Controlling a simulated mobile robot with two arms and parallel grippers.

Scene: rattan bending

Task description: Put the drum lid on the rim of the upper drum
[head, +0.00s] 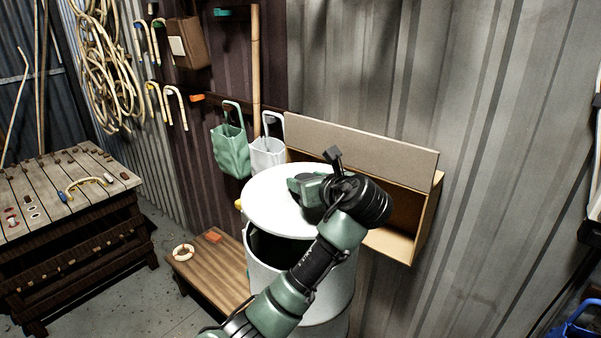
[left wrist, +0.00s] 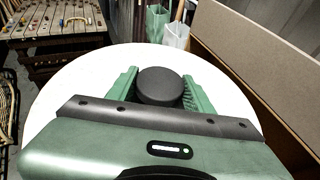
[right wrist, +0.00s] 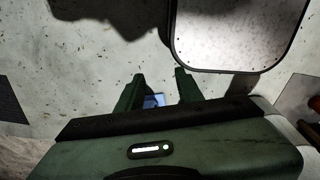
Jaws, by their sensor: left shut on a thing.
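The white round drum lid (head: 268,200) is held over the upper drum (head: 266,278), a white drum with a dark opening. The opening shows below the lid's near edge, so the lid does not close the rim there. My left gripper (head: 308,190) is shut on the lid's black knob (left wrist: 160,87), with a green finger on either side. The lid's white top (left wrist: 85,85) fills much of the left wrist view. The far rim is hidden behind the lid and my arm. My right gripper (right wrist: 158,92) is open and empty, pointing at the floor.
A wooden box with a raised board (head: 365,145) stands right behind the drum. A low wooden bench (head: 205,268) holds a small ring. A slatted worktable (head: 75,180) stands at the left. Green and white bags (head: 230,150) hang on the wall.

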